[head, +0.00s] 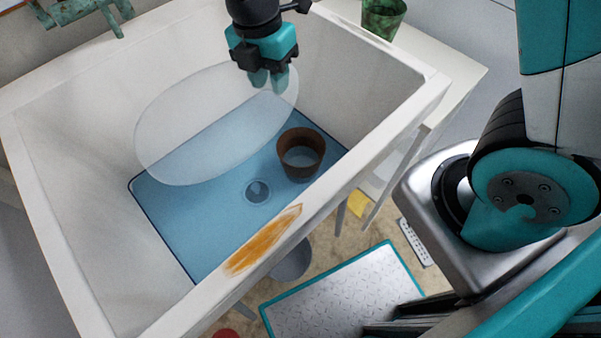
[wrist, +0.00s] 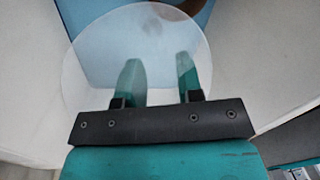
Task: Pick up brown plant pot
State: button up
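The brown plant pot (head: 300,153) stands in the sink on the blue bottom, near the right wall, with its open top upward. In the wrist view only part of a brown shape, likely the pot (wrist: 190,5), shows at the top edge. My gripper (head: 268,82) is above the sink, up and to the left of the pot in the head view, apart from it.
The white sink (head: 60,225) has high walls around the blue bottom, with a drain (head: 257,191) left of the pot. A green pot (head: 383,17) stands on the white surface at the top right. An orange stain (head: 263,240) marks the front rim.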

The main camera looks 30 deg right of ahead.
jog(key=n+b, duration=0.1)
jog(key=b, duration=0.1)
send_near(281, 142)
jog(key=f, duration=0.5)
jog(key=shift+s+d+f, duration=0.2)
jog(key=shift+s+d, duration=0.1)
jog(key=shift+s, duration=0.1)
jog(key=shift+a+f, duration=0.1)
jog(key=shift+f, duration=2.65)
jog(key=shift+c, duration=0.5)
grip_shut()
